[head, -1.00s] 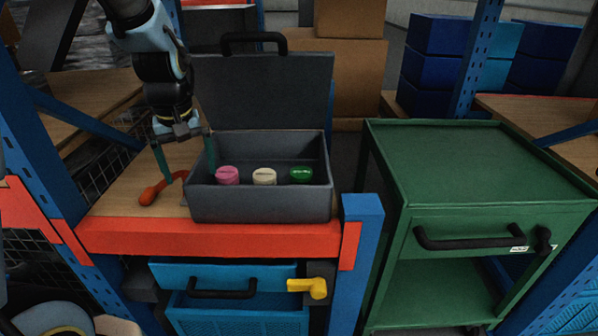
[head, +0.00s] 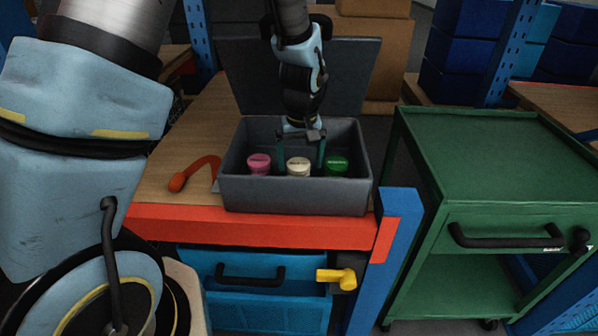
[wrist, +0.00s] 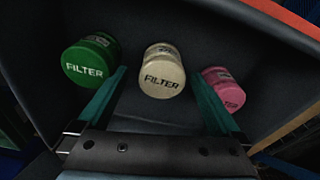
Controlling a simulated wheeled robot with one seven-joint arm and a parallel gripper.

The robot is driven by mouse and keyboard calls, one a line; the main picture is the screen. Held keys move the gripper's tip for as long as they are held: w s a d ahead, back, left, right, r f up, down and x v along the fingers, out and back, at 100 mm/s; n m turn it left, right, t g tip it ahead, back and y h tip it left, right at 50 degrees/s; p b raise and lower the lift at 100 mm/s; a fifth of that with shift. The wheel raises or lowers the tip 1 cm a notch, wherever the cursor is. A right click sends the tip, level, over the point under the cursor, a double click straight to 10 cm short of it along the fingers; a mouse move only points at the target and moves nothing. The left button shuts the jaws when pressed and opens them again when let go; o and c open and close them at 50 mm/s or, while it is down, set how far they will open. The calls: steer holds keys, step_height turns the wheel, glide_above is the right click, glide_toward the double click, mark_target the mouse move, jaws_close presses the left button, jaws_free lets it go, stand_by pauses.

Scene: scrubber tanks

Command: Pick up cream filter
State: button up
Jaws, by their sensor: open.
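The cream filter (head: 298,166) stands in the open grey case (head: 293,195) on the wooden bench, between a pink filter (head: 259,163) and a green filter (head: 336,165). My gripper (head: 301,158) is open, reaching down into the case with one finger on each side of the cream filter. In the wrist view the cream filter (wrist: 161,71) lies ahead of and between the two teal fingers (wrist: 158,88). A gap shows on both sides. The green filter (wrist: 91,60) is left of the fingers and the pink filter (wrist: 224,89) is right of them.
The case walls stand close around the filters, with its raised lid (head: 330,75) behind. An orange-handled tool (head: 193,173) lies on the bench left of the case. A green cart (head: 500,160) stands at the right, its top clear.

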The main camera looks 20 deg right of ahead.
mark_target(299, 165)
steer(key=shift+w+a+f+p, duration=0.15)
steer(key=shift+f+p, duration=0.1)
steer(key=shift+f, duration=0.45)
steer(key=shift+w+d+f+p, duration=0.1)
steer(key=shift+w+f+p, duration=0.1)
steer(key=shift+f, duration=0.55)
steer(key=shift+w+a+f+p, duration=0.1)
steer(key=shift+f+p, duration=0.15)
steer(key=shift+f, duration=0.45)
steer(key=shift+c, duration=0.2)
steer(key=c, duration=1.3)
steer(key=shift+s+r, duration=0.1)
